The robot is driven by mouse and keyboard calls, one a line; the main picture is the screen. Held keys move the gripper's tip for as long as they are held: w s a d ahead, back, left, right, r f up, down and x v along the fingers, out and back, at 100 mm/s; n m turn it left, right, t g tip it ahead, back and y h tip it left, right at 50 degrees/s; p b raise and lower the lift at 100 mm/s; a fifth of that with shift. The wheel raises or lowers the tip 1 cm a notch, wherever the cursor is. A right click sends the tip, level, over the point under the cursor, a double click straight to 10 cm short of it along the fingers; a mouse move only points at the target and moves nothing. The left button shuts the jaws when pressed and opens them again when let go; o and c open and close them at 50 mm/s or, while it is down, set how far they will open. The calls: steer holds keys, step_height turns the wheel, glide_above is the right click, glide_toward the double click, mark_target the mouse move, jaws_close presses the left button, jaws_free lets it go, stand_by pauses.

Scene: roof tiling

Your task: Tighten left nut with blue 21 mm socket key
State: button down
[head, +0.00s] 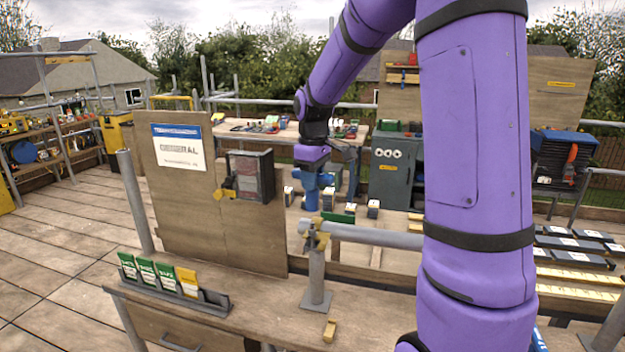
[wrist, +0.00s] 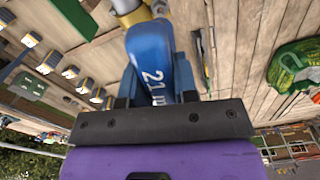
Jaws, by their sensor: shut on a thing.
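My gripper (head: 312,170) is shut on the blue socket key (head: 311,194), which hangs below it in the middle of the head view. In the wrist view the key (wrist: 152,62) stands between the jaws with "21 m" readable on its side. Its far end is by a yellow and grey metal fitting (wrist: 130,12) at the top edge. In the head view a yellow clamp (head: 317,236) sits on the post and pipe joint below the key. The nuts are too small or hidden to make out, and I cannot tell whether the key touches one.
A grey pipe (head: 375,236) runs right from the clamp. A wooden panel (head: 175,215) with a dark framed box (head: 251,176) stands left. A rack of green and yellow cards (head: 175,292) and a small yellow block (head: 330,331) lie on the front bench.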

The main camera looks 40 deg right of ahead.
mark_target(312, 204)
steer(key=shift+f, duration=0.2)
steer(key=shift+f, duration=3.25)
steer(key=shift+m, duration=0.3)
steer(key=m, duration=0.5)
steer(key=shift+f+m, duration=0.1)
steer(key=shift+m, duration=0.3)
steer(key=m, duration=0.6)
steer(key=shift+m, duration=0.3)
